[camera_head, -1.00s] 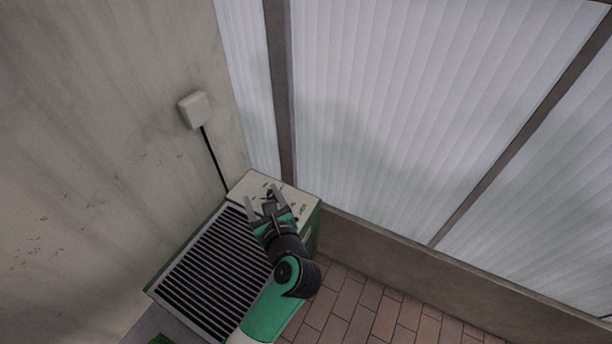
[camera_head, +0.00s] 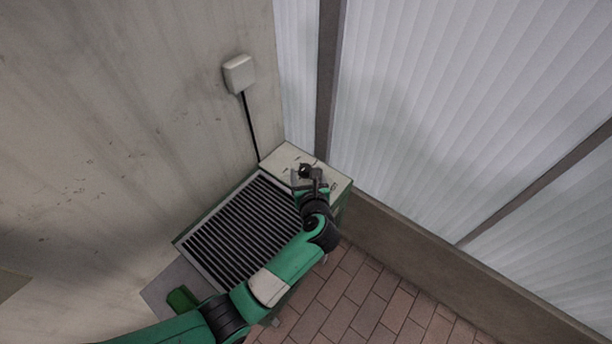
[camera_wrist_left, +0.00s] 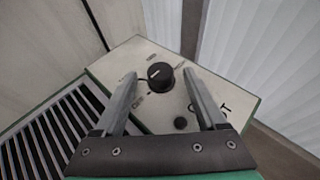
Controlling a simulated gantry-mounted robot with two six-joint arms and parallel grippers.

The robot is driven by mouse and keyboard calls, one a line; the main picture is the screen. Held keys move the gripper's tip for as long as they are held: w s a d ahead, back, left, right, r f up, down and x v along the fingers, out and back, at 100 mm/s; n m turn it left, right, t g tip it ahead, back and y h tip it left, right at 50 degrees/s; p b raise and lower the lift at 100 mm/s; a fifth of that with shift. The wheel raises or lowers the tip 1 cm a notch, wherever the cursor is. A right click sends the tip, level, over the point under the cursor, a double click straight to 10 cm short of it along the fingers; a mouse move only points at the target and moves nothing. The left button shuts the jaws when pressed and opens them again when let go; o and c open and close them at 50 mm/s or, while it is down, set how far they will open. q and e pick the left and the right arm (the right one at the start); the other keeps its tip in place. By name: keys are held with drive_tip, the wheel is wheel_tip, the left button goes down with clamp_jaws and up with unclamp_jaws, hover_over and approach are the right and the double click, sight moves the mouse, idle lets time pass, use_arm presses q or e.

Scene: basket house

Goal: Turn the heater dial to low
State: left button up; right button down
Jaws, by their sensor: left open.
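The heater (camera_head: 240,236) stands in the corner, with a dark slatted grille and a cream control panel (camera_head: 283,157) at its far end. In the left wrist view the black dial (camera_wrist_left: 160,75) sits on the cream panel (camera_wrist_left: 140,56), with a light pointer line and small marks around it, too small to read. My left gripper (camera_wrist_left: 160,84) is open, its two fingers to either side of the dial in that view; I cannot tell whether they touch it. In the head view my left gripper (camera_head: 309,176) is over the panel and partly hides it. My right gripper is not in view.
A white wall box (camera_head: 239,73) has a black cable running down behind the heater. Walls close in behind; brick floor (camera_head: 345,300) is clear at the right.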

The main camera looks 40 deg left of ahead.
use_arm(q)
drive_tip(key=shift+b+x, duration=0.3)
drive_tip(key=shift+x, duration=0.7)
clamp_jaws()
